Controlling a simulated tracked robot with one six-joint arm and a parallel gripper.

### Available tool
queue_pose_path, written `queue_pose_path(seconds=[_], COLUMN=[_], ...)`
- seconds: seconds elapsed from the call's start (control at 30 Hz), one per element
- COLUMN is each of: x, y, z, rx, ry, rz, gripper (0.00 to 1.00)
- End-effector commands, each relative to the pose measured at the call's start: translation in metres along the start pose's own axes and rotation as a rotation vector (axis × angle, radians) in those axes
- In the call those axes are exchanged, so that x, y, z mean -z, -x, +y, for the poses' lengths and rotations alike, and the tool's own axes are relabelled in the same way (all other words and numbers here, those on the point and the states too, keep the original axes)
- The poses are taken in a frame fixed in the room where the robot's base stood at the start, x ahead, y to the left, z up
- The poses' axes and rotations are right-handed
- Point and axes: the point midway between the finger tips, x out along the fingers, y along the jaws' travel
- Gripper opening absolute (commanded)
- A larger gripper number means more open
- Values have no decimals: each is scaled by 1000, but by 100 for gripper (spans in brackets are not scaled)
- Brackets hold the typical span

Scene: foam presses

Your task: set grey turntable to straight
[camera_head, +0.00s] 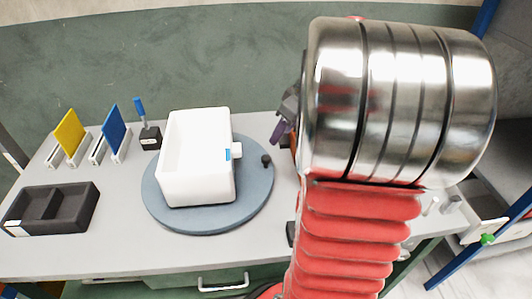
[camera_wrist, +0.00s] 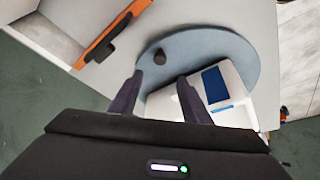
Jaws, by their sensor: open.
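The grey turntable (camera_head: 206,224) is a round blue-grey disc on the table, left of my arm in the head view. A small dark knob (camera_head: 266,160) stands up near its right rim. A white open box (camera_head: 198,158) sits on the disc, turned slightly, with a blue patch and a white tab on its right side. In the wrist view the turntable (camera_wrist: 228,46) lies beyond my fingers, with the knob (camera_wrist: 160,56) and the box (camera_wrist: 228,88) on it. My gripper (camera_wrist: 158,88) is open and empty, its fingers pointing toward the knob, apart from it in the picture.
A black two-part tray (camera_head: 70,208) lies at the left. A yellow panel (camera_head: 70,134) and a blue panel (camera_head: 114,128) stand in white racks behind it. A blue-handled tool stands in a dark block (camera_head: 150,138). An orange-edged piece (camera_wrist: 112,32) lies near the knob.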

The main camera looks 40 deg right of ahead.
Motion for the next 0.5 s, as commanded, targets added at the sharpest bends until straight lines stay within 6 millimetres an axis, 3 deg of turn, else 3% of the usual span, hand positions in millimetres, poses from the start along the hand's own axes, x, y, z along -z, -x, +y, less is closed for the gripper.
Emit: queue_pose_path(seconds=[0.5], x=[-1], y=[-9], z=[0], rx=[0], ry=[3], rz=[-1], gripper=[43])
